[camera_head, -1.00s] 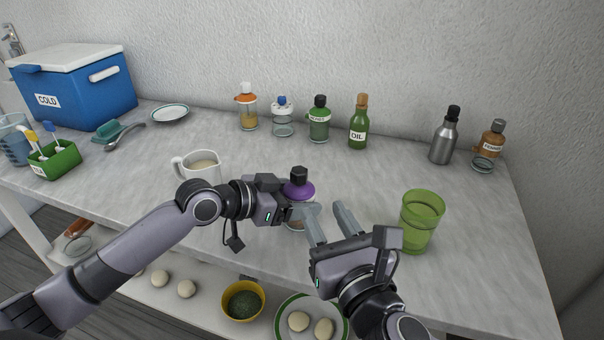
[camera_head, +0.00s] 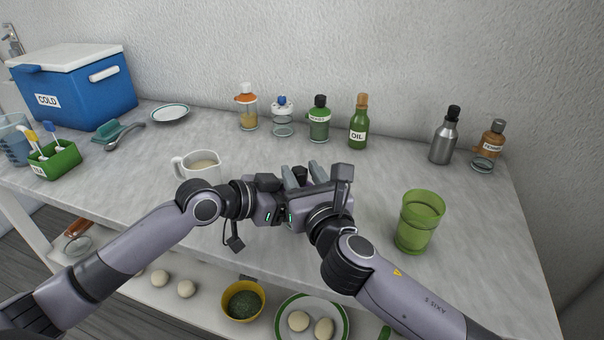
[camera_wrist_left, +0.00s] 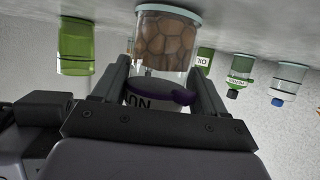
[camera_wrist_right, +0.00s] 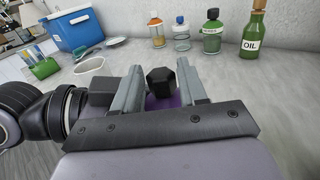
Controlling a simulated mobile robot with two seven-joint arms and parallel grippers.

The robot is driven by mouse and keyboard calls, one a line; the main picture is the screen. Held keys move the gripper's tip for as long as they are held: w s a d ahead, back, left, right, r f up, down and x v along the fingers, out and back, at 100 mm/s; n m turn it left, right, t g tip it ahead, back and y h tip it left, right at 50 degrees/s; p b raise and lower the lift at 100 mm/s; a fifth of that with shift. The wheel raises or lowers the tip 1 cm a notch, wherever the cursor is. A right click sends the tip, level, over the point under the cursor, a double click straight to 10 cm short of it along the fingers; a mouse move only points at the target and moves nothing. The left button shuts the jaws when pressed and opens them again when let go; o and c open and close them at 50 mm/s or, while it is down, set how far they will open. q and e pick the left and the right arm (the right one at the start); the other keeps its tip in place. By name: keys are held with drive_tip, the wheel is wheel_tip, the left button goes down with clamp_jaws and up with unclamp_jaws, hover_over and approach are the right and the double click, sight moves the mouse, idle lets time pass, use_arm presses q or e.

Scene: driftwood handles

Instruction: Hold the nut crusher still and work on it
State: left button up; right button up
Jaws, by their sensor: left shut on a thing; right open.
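The nut crusher (camera_wrist_left: 166,45) is a clear jar of brown nuts with a white label and a purple top. It appears upside down in the left wrist view. Its black knob (camera_wrist_right: 160,81) shows in the right wrist view, and in the head view it is mostly behind my arms. My left gripper (camera_wrist_left: 158,82) is shut on the crusher, one finger on each side. My right gripper (camera_wrist_right: 158,74) is open, its fingers on either side of the knob with gaps beside it. In the head view my right gripper (camera_head: 303,173) is over the crusher, close against my left.
A green glass (camera_head: 419,222) stands to the right and a white jug (camera_head: 198,168) to the left. Several bottles, including the oil bottle (camera_head: 359,125), line the wall. A blue cold box (camera_head: 75,85) stands at the back left.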

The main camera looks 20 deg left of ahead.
drive_tip(key=shift+w+a, duration=0.1)
drive_tip(key=shift+w, duration=0.05)
clamp_jaws()
drive_tip(key=shift+a+m+t+h, duration=0.1)
drive_tip(key=shift+m+t+h, duration=0.55)
drive_tip(key=shift+h, duration=0.45)
unclamp_jaws()
drive_tip(key=shift+y, duration=0.3)
